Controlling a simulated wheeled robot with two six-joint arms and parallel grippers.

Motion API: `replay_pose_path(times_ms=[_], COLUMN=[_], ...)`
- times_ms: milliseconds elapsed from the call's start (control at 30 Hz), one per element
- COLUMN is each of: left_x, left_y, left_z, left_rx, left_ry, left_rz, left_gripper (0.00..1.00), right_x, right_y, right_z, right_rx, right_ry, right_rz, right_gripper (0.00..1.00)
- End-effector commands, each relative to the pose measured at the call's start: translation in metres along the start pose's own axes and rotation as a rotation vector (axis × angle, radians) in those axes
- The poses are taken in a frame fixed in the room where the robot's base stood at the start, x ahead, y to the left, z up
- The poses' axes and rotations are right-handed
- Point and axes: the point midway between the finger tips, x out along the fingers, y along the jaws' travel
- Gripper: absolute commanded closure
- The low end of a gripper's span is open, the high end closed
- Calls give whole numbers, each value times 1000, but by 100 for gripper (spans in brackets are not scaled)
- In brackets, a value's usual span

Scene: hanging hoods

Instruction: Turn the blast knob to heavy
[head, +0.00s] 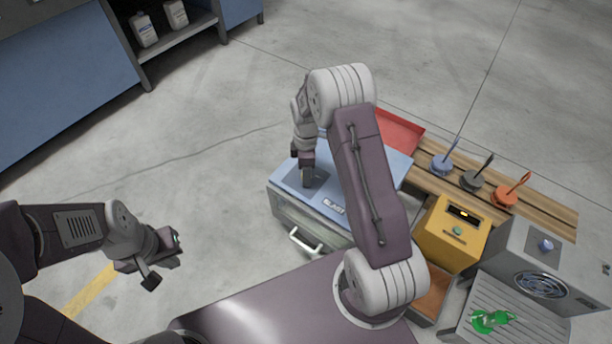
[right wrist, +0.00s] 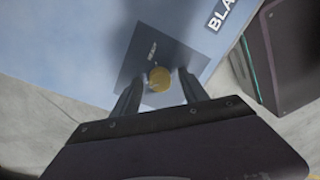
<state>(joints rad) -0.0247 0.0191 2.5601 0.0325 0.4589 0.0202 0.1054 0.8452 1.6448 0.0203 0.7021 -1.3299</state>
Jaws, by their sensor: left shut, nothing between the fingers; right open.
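The blast cabinet (head: 283,194) is a light blue box with a "BLAST" label on its top and a handle on its front. Its blast knob (right wrist: 159,78) shows in the right wrist view as a small round yellow-tan top on a dark square plate (right wrist: 140,50). A small word, too blurred to read surely, is printed just above the knob. My right gripper (head: 306,184) points down over this plate. In the right wrist view its open fingers (right wrist: 158,88) stand on either side of the knob. My left gripper (head: 163,262) is shut and empty, off to the left over the floor.
A wooden rack with several coloured tools (head: 472,181), a red tray (head: 398,132), a yellow box (head: 450,232) and a grey hood (head: 518,262) with its own blue knob stand to the right. A green item (head: 490,320) lies on slats. Floor at left is free.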

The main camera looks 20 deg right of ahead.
Motion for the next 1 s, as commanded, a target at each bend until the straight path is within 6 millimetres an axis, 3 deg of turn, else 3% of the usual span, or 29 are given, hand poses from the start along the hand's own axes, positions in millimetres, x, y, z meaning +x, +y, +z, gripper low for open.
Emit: replay_pose_path(times_ms=[167, 300, 367, 667, 1000], left_x=[-1, -2, -2, -9, -47], left_y=[0, 0, 0, 0, 1], left_z=[0, 0, 0, -1, -5], left_rx=[0, 0, 0, 0, 0], left_ry=[0, 0, 0, 0, 0], left_rz=[0, 0, 0, 0, 0], left_gripper=[100, 100, 100, 100, 100], right_x=[-2, -2, -2, -4, -8], right_y=[0, 0, 0, 0, -1], right_z=[0, 0, 0, 0, 0], right_rx=[0, 0, 0, 32, 256], right_ry=[0, 0, 0, 2, 13], right_rz=[1, 1, 1, 0, -2], right_gripper=[48, 87, 100, 100, 100])
